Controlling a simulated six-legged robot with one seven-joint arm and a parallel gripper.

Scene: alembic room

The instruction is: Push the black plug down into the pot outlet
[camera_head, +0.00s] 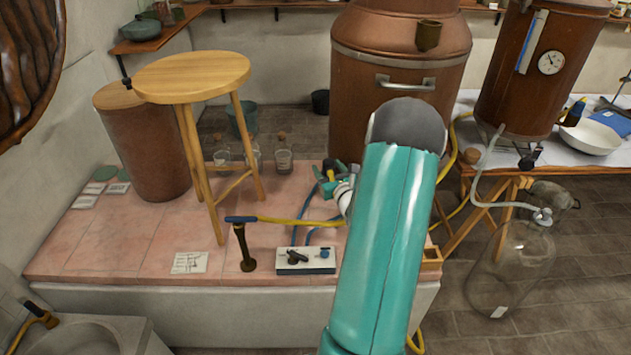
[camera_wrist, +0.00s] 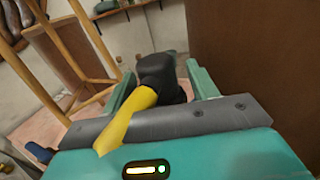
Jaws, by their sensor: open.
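My gripper (camera_wrist: 163,85) is open, with one teal finger on each side of a black plug-like piece (camera_wrist: 162,72). A yellow part (camera_wrist: 125,122) joins this piece and crosses the near side of the gripper. I cannot tell whether the fingers touch the black piece. In the head view my gripper (camera_head: 327,184) is small and partly behind my teal arm, low in front of the large copper pot (camera_head: 385,62). I cannot clearly make out the pot outlet; my arm hides the pot's lower right part.
A wooden stool (camera_head: 192,78) stands left on the tiled platform (camera_head: 110,240). A dark upright stand with a blue handle (camera_head: 243,245) and a white valve block (camera_head: 305,261) are at its front. Jars stand behind. A glass carboy (camera_head: 510,270) stands on the right floor.

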